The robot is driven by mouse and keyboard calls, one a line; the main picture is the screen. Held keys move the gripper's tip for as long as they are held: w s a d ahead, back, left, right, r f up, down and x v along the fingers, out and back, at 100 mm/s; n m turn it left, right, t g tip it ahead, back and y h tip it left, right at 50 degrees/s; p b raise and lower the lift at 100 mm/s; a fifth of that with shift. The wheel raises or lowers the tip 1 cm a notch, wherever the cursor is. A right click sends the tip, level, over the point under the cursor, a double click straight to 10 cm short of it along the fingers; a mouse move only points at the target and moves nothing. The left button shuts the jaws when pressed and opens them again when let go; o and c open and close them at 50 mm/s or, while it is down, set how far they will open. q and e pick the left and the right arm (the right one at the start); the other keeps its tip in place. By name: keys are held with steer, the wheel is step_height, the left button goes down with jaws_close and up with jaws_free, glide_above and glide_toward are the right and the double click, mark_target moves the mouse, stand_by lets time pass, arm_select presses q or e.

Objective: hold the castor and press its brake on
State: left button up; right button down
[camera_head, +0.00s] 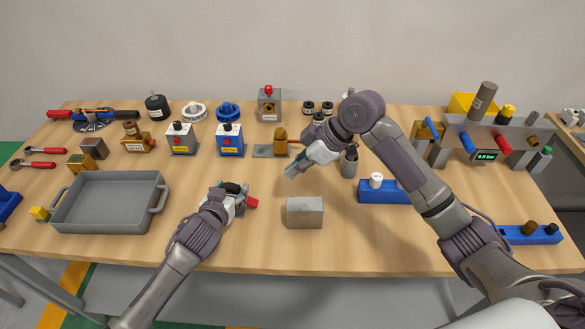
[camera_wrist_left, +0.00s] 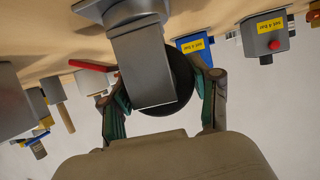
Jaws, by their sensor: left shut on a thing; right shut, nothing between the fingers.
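The castor has a dark wheel (camera_wrist_left: 183,82), a grey fork (camera_wrist_left: 145,70) and a red brake lever (camera_wrist_left: 92,66), all clear in the left wrist view. In the head view the castor (camera_head: 233,187) is mostly hidden by my left gripper, and its red lever (camera_head: 252,202) sticks out to the right. My left gripper (camera_head: 230,196) is shut on the castor; its fingers lie on both sides of the wheel. My right gripper (camera_head: 292,170) is shut and empty, above the table, to the upper right of the castor and apart from it.
A grey block (camera_head: 304,213) stands just right of the castor. A grey tray (camera_head: 110,228) lies to the left. A blue holder (camera_head: 382,196) stands to the right.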

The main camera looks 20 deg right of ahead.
arm_select(q)
steer(key=o, duration=1.6)
